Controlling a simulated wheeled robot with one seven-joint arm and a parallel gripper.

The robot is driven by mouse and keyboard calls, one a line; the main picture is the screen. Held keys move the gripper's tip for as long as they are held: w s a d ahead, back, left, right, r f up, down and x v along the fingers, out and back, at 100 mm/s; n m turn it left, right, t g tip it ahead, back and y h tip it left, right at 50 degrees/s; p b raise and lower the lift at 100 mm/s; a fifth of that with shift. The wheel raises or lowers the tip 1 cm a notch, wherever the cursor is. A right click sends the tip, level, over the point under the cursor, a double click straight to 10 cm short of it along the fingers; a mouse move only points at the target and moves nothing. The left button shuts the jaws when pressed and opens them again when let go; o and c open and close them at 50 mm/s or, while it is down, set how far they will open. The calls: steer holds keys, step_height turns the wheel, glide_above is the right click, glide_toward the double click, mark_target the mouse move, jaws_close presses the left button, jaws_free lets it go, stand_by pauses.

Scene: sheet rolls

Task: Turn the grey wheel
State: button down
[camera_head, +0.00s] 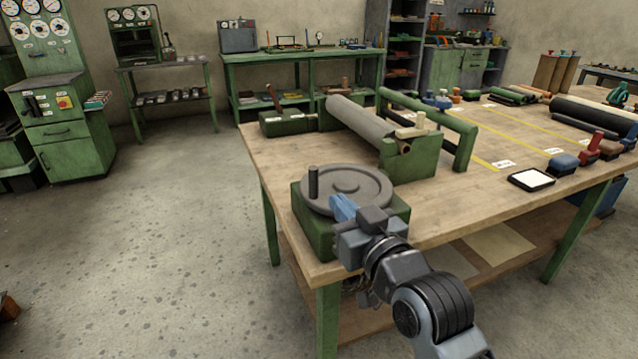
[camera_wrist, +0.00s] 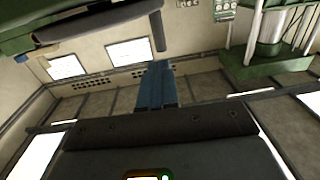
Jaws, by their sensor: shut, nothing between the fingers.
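The grey wheel (camera_head: 352,182) lies flat on a green box (camera_head: 318,222) at the table's near left corner. A dark upright handle (camera_head: 313,182) stands on the wheel's left side. My gripper (camera_head: 341,206), with blue fingers, is shut and empty at the wheel's near edge, to the right of the handle. In the wrist view the picture is upside down: the fingers (camera_wrist: 156,84) point toward the handle (camera_wrist: 157,31), and part of the wheel (camera_wrist: 95,21) shows at upper left. I cannot tell whether the fingers touch the wheel or the handle.
Behind the wheel, a grey roll (camera_head: 358,117) rests in a green stand (camera_head: 410,163) on the wooden table (camera_head: 462,190). A framed white pad (camera_head: 531,180) and red and blue tools lie to the right. The floor (camera_head: 150,240) left of the table is clear.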

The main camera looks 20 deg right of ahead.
mark_target(315, 177)
steer(key=w, duration=0.7)
steer(key=shift+w+a+p, duration=0.1)
steer(key=shift+w+p, duration=0.25)
steer(key=shift+w+a, duration=0.15)
